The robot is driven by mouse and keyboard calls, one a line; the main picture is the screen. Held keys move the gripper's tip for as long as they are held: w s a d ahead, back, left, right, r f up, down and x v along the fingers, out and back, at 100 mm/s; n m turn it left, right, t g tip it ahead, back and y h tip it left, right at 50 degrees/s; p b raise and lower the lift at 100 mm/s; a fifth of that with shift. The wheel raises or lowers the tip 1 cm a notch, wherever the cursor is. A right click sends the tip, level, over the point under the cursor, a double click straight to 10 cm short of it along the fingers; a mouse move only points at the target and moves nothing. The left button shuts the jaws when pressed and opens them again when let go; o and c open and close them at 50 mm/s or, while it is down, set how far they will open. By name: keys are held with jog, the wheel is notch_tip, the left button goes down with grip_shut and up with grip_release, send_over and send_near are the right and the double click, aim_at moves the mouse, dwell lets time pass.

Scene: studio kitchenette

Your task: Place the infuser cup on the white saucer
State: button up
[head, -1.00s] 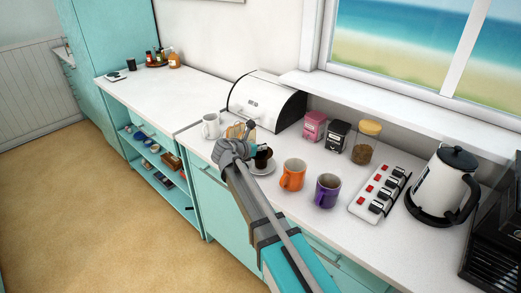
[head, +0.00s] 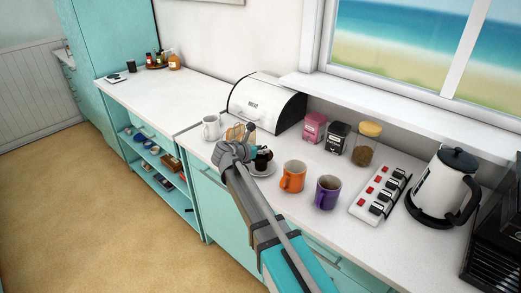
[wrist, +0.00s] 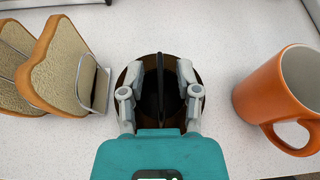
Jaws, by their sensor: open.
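The infuser cup (head: 263,161) is a dark cup that appears to stand upright on the white saucer (head: 264,173), partly hidden by my arm. In the wrist view, the cup's round dark brown opening (wrist: 152,108) lies below my gripper (wrist: 161,76), with a black strip across its middle. My gripper is open, one finger on each side of that strip. I cannot tell whether a finger touches the cup. The saucer cannot be made out in the wrist view.
The orange mug (head: 292,177) and purple mug (head: 327,192) stand to the right. A toast rack with bread (wrist: 58,70) is close on the left, with a white mug (head: 211,127) beyond. A white bread bin (head: 265,103) stands behind. The counter at far left is mostly clear.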

jog(key=shift+r, duration=0.2)
jog(key=shift+r+p, duration=0.15)
jog(key=shift+p, duration=0.15)
jog(key=p+v, duration=0.4)
jog(key=v, duration=0.8)
jog(key=shift+f, duration=0.2)
